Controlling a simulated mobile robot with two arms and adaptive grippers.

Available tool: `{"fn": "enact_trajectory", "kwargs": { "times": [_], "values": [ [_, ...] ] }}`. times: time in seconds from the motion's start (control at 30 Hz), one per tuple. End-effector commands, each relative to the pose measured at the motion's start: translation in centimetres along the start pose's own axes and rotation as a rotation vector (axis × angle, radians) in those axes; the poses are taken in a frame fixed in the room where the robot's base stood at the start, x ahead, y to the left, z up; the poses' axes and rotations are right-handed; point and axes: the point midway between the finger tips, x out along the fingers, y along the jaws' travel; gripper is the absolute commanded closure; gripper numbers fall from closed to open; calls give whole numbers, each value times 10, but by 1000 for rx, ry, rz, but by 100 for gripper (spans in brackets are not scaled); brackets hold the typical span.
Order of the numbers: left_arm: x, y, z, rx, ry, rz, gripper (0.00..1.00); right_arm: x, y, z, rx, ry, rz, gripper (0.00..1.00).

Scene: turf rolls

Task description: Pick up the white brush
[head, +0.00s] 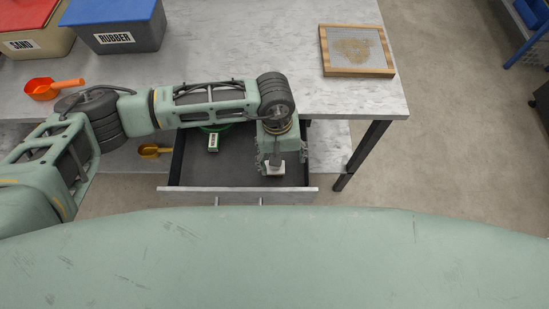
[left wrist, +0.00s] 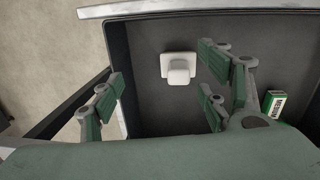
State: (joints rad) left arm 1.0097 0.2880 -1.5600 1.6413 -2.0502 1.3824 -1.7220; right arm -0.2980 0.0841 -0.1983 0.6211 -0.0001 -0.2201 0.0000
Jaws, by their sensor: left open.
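The white brush (left wrist: 178,68), a small white block with a raised grip, lies on the dark floor of the open drawer. It also shows in the head view (head: 275,170), near the drawer's front right and partly hidden by my gripper. My left gripper (head: 272,160) points down over the drawer from above. In the left wrist view its fingers (left wrist: 157,92) are spread wide and empty, with the brush showing between and beyond them. I see no contact with the brush. My right gripper is not in view.
The drawer (head: 180,189) also holds a green-and-white box (head: 213,142) and a green round item partly under my arm. On the table are an orange scoop (head: 52,88), a rubber bin (head: 115,35), a sand bin (head: 30,40) and a wooden sieve (head: 357,50).

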Motion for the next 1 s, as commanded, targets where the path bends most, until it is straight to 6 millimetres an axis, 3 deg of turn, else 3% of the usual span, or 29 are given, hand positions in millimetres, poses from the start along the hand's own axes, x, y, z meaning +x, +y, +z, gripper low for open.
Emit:
{"fn": "enact_trajectory", "kwargs": {
  "times": [0.03,0.13,0.47,0.8,1.0],
  "values": [
    [15,-14,-10,27,30,-48,31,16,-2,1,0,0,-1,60],
    [19,-24,-17,46,49,-86,31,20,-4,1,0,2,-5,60],
    [48,-27,-19,50,52,-96,31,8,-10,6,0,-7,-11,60],
    [91,-29,-20,49,53,-94,31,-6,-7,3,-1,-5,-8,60],
    [95,-29,-21,49,54,-94,31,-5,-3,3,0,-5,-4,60]
  ]
}}
